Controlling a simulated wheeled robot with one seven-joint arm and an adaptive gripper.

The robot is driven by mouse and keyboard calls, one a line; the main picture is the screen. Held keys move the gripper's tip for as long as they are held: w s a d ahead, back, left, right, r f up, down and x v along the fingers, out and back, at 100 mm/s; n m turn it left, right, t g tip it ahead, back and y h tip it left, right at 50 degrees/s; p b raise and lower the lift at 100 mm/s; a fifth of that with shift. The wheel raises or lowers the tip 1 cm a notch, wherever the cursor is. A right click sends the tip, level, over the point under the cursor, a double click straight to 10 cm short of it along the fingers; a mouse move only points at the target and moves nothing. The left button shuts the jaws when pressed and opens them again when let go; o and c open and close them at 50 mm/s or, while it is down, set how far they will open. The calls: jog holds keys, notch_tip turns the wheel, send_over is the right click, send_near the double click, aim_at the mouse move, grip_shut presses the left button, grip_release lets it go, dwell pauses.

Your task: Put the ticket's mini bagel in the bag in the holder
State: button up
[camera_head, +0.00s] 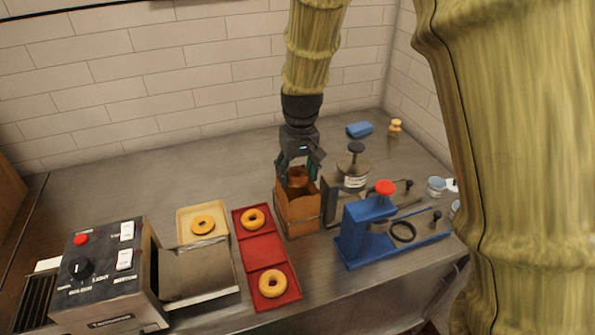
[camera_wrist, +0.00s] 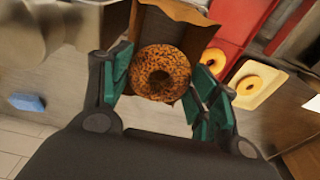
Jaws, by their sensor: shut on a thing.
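My gripper (camera_head: 299,165) is above the open brown paper bag (camera_head: 299,212) and points down into its mouth. In the wrist view, the gripper (camera_wrist: 162,85) has its green fingers on either side of a dark, seeded mini bagel (camera_wrist: 160,72) and is shut on it. The bagel (camera_head: 298,177) is at the bag's opening in the head view, partly hidden by the fingers. The bag also shows behind the bagel in the wrist view (camera_wrist: 185,35). The bag stands upright, and its holder is mostly hidden. No ticket can be made out.
A cream tray (camera_head: 187,226) holds another bagel (camera_head: 203,224). A toaster-like machine (camera_head: 108,275) is at front left. A blue press (camera_head: 365,235) and a lidded pot (camera_head: 354,172) stand close on the right.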

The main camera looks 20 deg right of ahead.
jog(key=o, duration=1)
jog(key=shift+o, duration=0.2)
jog(key=shift+r, duration=0.15)
notch_tip(320, 180, up, 7)
jog(key=p, duration=0.6)
dwell(0.3)
dwell(0.3)
